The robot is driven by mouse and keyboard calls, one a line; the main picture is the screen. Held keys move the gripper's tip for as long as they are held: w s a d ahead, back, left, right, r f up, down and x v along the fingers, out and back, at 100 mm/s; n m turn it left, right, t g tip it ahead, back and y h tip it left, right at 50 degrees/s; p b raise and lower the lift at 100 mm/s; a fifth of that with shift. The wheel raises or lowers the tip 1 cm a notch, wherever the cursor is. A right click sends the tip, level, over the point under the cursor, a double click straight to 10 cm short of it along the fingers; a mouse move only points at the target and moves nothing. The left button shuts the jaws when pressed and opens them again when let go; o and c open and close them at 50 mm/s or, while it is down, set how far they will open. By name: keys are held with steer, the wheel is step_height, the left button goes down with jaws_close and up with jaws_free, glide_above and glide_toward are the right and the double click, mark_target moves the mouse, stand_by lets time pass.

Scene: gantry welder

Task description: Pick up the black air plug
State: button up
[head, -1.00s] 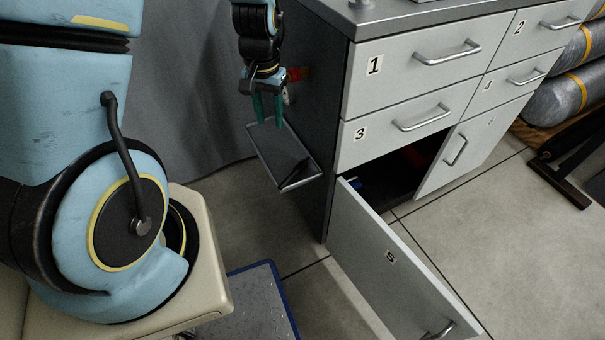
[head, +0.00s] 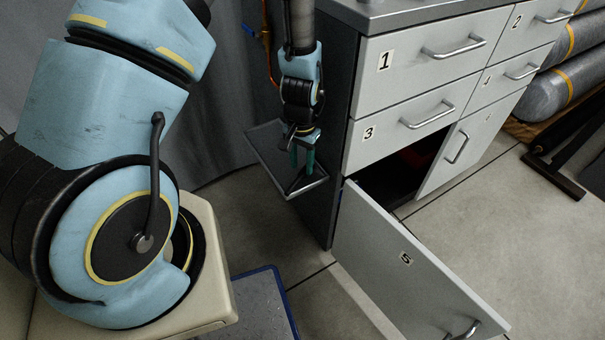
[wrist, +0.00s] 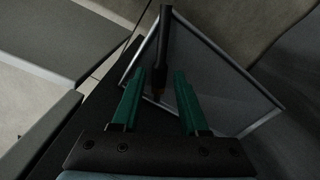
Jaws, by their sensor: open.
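My gripper (head: 302,168) hangs pointing down over the side tray (head: 262,150), with its two green fingers apart and nothing held between them. In the wrist view, a slim black piece with a brownish end, which looks like the black air plug (wrist: 165,40), lies over the tray's corner. Its near end shows between and just beyond the fingertips (wrist: 159,76). In the head view, the plug (head: 304,183) is a small dark shape at the tray's near right corner, partly hidden by the fingers. I cannot tell the height between the fingertips and the plug.
The grey cabinet (head: 420,42) stands right beside the tray. Its door marked 5 (head: 400,265) hangs open into the floor space. A blue-edged platform (head: 262,305) is on the floor in front. An orange hose (head: 267,55) hangs behind my arm.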

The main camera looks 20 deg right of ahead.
mark_target(302, 175)
steer(key=shift+f, duration=1.5)
jaws_close()
